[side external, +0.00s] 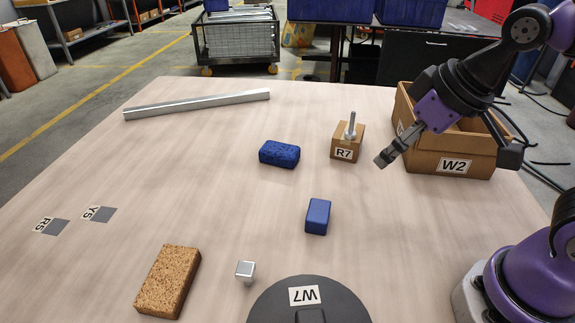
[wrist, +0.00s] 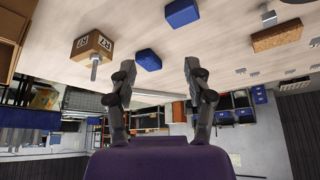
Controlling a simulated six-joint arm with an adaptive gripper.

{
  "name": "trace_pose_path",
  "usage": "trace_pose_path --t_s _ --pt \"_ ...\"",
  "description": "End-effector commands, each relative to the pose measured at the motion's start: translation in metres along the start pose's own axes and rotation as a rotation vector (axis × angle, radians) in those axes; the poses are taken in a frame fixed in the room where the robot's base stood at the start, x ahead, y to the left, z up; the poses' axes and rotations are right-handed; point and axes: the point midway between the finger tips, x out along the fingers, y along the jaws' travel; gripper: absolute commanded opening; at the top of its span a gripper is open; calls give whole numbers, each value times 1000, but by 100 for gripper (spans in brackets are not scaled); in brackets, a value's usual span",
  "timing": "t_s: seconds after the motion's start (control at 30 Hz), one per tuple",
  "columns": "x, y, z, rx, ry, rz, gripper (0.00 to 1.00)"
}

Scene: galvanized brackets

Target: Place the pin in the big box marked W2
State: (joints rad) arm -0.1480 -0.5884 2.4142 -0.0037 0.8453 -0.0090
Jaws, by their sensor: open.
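The silver pin (side external: 351,125) stands upright in the small cardboard block marked R7 (side external: 343,153). In the wrist view, which is upside down, the pin (wrist: 94,70) and the R7 block (wrist: 92,44) show at the upper left. The big open cardboard box marked W2 (side external: 475,162) stands at the right, partly hidden behind my arm; its inside is mostly hidden. My gripper (side external: 384,160) is open and empty, in front of the box's left side and to the right of the R7 block. Its two fingers (wrist: 158,75) are spread apart in the wrist view.
A blue sponge (side external: 279,153) and a blue block (side external: 318,216) lie left of my gripper. A brown sponge (side external: 168,281), a small metal piece (side external: 246,270) and a dark disc marked W7 (side external: 270,304) are at the front. A metal bar (side external: 200,103) lies at the back left.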

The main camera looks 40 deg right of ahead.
Motion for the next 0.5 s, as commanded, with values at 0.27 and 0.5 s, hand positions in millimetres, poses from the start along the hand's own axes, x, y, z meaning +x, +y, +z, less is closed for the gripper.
trace_pose_path --t_s 0.27,0.5 --pt "-14 31 26 148 20 73 66" --pt "-13 30 25 144 20 72 66"
